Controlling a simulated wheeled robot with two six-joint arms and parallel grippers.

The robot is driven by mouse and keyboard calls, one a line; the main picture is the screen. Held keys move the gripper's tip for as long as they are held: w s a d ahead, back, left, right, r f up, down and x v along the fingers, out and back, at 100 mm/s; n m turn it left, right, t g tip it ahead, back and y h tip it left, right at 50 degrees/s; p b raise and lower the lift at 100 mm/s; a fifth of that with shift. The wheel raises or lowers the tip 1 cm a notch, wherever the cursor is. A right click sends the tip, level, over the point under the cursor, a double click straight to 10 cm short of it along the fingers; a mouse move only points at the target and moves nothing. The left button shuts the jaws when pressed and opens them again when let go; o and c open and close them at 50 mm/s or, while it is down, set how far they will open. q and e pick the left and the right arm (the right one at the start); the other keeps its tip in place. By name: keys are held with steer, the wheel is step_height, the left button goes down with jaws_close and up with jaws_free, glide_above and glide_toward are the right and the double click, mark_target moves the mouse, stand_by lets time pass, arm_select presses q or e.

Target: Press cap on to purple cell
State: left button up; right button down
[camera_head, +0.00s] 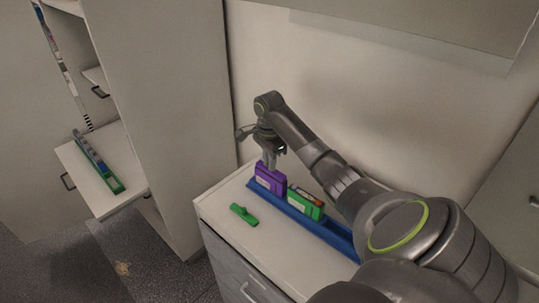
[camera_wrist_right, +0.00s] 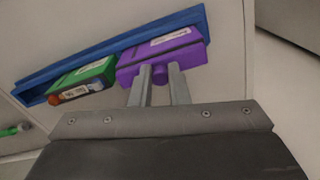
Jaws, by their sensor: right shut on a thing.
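The purple cell (camera_head: 269,179) stands upright at the left end of the blue tray (camera_head: 330,229). In the right wrist view the purple cell (camera_wrist_right: 167,50) shows a white label. My right gripper (camera_head: 273,160) is above the cell, pointing down. Its fingers (camera_wrist_right: 160,78) are shut on the round knob of the purple cap (camera_wrist_right: 159,70). The cap is at the top of the cell and looks lined up with it; I cannot tell whether a gap is left between them. My left gripper is not in view.
A green cell (camera_head: 306,204) with an orange-and-dark top stands beside the purple one in the tray. A loose green cap (camera_head: 243,214) lies on the white counter (camera_head: 225,200). An open shelf at left holds another green tray (camera_head: 113,184). A wall is close behind.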

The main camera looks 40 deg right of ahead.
steer(key=c, duration=1.3)
jaws_free()
steer(key=shift+o, duration=0.3)
steer(key=o, duration=0.4)
jaws_close()
steer(key=shift+s+a+f, duration=0.1)
steer(key=shift+f, duration=0.05)
stand_by(0.5)
